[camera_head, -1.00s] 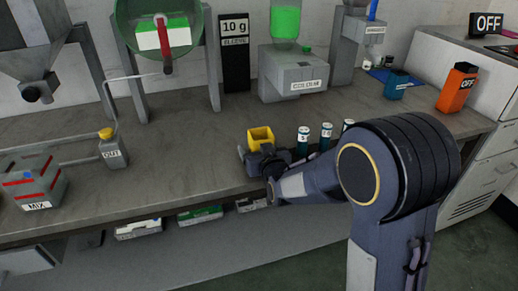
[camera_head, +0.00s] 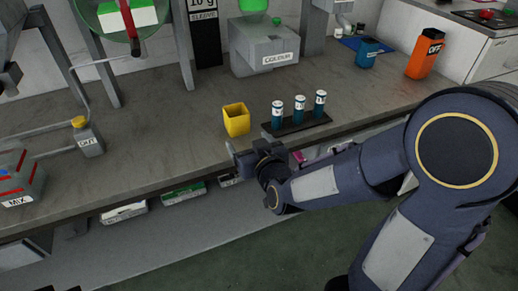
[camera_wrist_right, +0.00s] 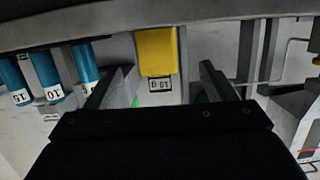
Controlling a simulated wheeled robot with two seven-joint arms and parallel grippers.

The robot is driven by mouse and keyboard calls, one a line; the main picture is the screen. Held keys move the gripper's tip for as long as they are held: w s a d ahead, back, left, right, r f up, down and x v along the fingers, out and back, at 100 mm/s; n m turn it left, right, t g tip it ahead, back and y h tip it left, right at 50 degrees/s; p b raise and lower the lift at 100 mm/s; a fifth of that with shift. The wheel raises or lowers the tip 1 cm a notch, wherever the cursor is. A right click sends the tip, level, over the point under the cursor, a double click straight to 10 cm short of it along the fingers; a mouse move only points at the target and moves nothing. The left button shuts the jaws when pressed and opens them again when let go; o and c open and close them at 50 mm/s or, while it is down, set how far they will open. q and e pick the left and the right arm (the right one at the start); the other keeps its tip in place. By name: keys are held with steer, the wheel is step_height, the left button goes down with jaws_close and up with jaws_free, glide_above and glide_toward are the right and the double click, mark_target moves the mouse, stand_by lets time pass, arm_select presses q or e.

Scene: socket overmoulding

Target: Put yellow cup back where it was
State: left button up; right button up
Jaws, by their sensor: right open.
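My right gripper (camera_head: 262,151) is at the bench's front edge, just in front of the cup. In the right wrist view my right gripper (camera_wrist_right: 160,82) has its fingers wide apart with nothing between them. The cup looks clear of both fingers. My left gripper is out of view.
A grey dispenser (camera_head: 264,50) stands behind the cup. An OUT bottle (camera_head: 87,138) and a MIX box (camera_head: 18,178) are at the left. A blue cup (camera_head: 367,52) and an orange OFF container (camera_head: 424,55) are at the back right. The bench left of the yellow cup is clear.

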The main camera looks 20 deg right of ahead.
steer(key=s+d+f+m+g+y, duration=0.1)
steer(key=s+g, duration=0.4)
steer(key=s, duration=0.7)
steer(key=s+d+m+g+y, duration=0.1)
steer(key=s+g, duration=0.3)
steer(key=s, duration=0.8)
steer(key=shift+d+f+g+y, duration=0.35)
steer(key=shift+d+g+y, duration=0.05)
steer(key=shift+d+y, duration=0.2)
steer(key=shift+s, duration=0.1)
step_height(320, 180, up, 16)
steer(key=p, duration=1.5)
steer(key=shift+f+p, duration=0.15)
steer(key=shift+p, duration=0.15)
